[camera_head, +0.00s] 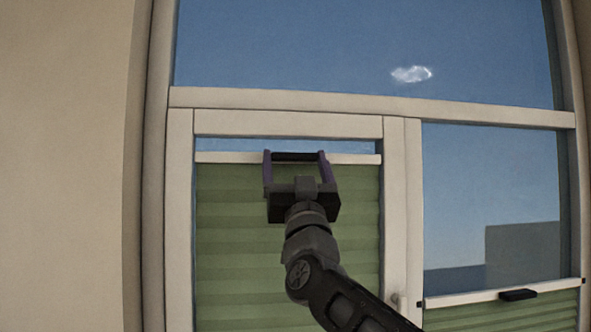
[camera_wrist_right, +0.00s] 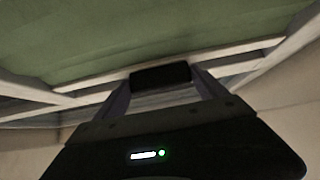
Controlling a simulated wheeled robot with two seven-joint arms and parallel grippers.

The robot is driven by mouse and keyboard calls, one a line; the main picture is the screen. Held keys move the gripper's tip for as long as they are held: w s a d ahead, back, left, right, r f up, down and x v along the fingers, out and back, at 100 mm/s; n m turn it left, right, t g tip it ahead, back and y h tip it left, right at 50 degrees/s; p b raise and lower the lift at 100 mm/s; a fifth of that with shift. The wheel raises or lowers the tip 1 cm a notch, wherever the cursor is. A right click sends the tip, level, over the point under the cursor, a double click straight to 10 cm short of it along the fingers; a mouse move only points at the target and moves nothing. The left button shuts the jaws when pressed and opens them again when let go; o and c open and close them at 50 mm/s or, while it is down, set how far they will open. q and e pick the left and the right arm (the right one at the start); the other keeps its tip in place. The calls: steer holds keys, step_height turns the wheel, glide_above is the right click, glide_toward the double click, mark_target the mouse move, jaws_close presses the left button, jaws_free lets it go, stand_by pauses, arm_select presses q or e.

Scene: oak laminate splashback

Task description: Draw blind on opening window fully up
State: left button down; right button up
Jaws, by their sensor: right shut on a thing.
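The opening window is the left sash, with a white frame (camera_head: 285,125). Its green pleated blind (camera_head: 230,235) covers most of the pane, up to a white top rail (camera_head: 225,157). A thin strip of sky shows between the rail and the top of the frame. My right gripper (camera_head: 296,158) is shut on the rail's black handle (camera_head: 290,156), with one finger at each end of it. The handle also shows between the fingers in the right wrist view (camera_wrist_right: 160,76), with the green blind (camera_wrist_right: 120,35) beyond. My left gripper is not in view.
A second green blind (camera_head: 545,312) is low in the right pane, its rail carrying a black handle (camera_head: 517,295). A pale window handle (camera_head: 398,303) is on the sash's right side. A beige wall (camera_head: 65,160) stands at the left.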

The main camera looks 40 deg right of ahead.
steer(key=shift+s+r, duration=0.2)
steer(key=shift+r, duration=0.1)
steer(key=o, duration=2)
steer(key=shift+w, duration=0.15)
steer(key=shift+f, duration=0.1)
steer(key=shift+s+a+f+b, duration=0.15)
steer(key=shift+s+f+b, duration=0.1)
steer(key=shift+f+b, duration=0.3)
steer(key=b+v, duration=0.3)
steer(key=v, duration=0.3)
steer(key=shift+s+a+b, duration=0.15)
steer(key=shift+s+b, duration=0.15)
steer(key=shift+b, duration=0.1)
